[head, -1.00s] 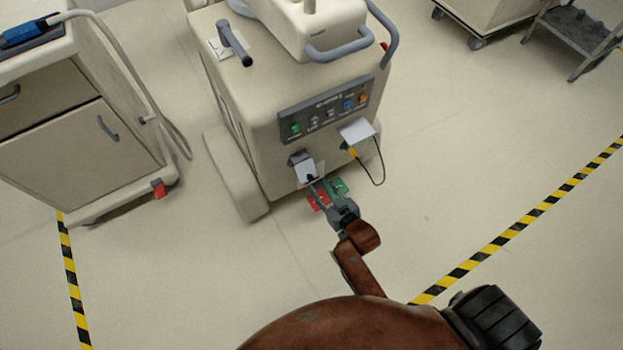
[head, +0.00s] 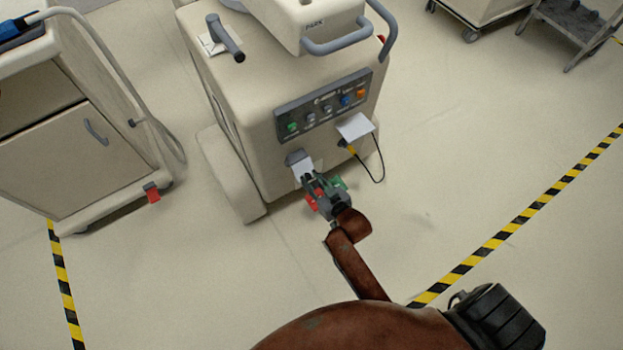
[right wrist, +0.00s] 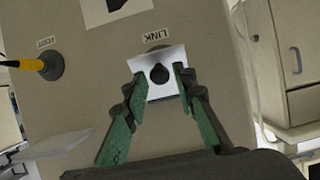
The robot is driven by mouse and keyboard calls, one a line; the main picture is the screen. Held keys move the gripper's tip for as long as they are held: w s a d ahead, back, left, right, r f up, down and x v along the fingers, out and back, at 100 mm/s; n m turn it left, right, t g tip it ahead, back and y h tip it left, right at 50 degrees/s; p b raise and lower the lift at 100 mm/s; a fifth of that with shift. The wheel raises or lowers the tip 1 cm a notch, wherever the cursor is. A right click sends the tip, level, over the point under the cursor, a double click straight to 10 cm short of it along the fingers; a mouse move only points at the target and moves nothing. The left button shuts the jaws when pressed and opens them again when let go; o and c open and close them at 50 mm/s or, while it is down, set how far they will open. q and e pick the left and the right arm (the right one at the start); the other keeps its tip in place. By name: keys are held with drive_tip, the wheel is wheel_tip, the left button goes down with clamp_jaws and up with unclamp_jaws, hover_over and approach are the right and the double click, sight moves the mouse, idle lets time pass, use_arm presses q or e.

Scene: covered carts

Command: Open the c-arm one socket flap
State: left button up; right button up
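A cream C-arm cart (head: 235,100) has a front panel facing me. Low on its front is a small pale flap (head: 300,167) with a grey part at its top. In the right wrist view this flap (right wrist: 170,58) is a bright plate with a dark rounded shape, beside the label LINK. It looks slightly tilted; I cannot tell whether it stands off the cart. My right gripper (head: 307,178) is at the flap. In the right wrist view its green-padded fingers (right wrist: 161,82) are apart, either side of the dark shape; contact is unclear. My left gripper is not in view.
Next to the flap, a yellow plug (right wrist: 18,64) sits in the FOOT socket, with a raised white flap (head: 355,127) above it and a dangling black cable (head: 383,165). Striped tape (head: 510,230) marks open floor at right.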

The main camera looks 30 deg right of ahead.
clamp_jaws()
idle(0.3)
